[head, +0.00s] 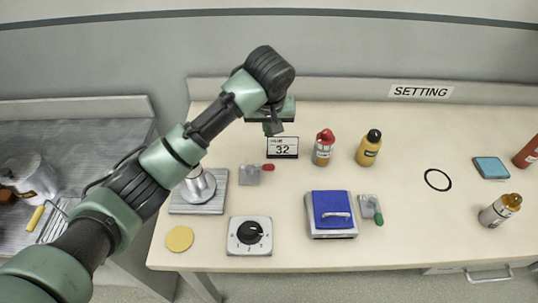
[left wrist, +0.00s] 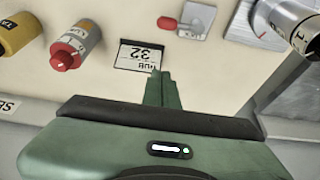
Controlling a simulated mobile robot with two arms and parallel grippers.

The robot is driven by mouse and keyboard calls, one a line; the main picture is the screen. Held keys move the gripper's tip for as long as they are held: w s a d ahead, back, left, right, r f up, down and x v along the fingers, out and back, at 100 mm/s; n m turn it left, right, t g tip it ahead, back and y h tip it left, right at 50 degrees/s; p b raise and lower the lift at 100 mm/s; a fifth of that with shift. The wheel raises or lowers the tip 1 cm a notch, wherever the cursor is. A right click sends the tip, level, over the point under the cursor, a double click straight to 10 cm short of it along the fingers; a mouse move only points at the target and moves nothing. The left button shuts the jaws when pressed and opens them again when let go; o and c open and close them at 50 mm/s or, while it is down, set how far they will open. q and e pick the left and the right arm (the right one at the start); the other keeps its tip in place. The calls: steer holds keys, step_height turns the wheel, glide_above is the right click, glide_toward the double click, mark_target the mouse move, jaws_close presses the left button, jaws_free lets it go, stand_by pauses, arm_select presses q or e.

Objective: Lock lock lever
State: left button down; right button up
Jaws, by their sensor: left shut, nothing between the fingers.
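A small grey lever with a red tip (head: 250,174) lies on the bench, its handle pointing right; it also shows in the left wrist view (left wrist: 190,18). A second grey lever with a green handle (head: 372,209) sits at the right side of a blue-lidded box, its handle pointing toward the front edge. I cannot tell which one is the lock lever. My left gripper (head: 273,128) is shut and empty above the back of the bench, behind the red-tipped lever and apart from both levers. Its closed fingers (left wrist: 158,88) show in the left wrist view. My right gripper is out of view.
A card reading 32 (head: 283,147) stands by my left gripper. Red-capped (head: 323,148) and yellow (head: 369,148) bottles stand right of it. A dial box (head: 249,236) and the blue-lidded box (head: 333,210) sit near the front. A black ring (head: 437,180) lies at right.

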arm_select(q)
steer(key=p+x, duration=0.1)
steer(key=x, duration=0.8)
steer(key=shift+f, duration=0.55)
steer(key=s+p, duration=0.1)
steer(key=s, duration=0.2)
steer(key=shift+f+p, duration=0.15)
steer(key=shift+p, duration=0.2)
steer(key=shift+s+f, duration=0.2)
steer(key=shift+s, duration=0.15)
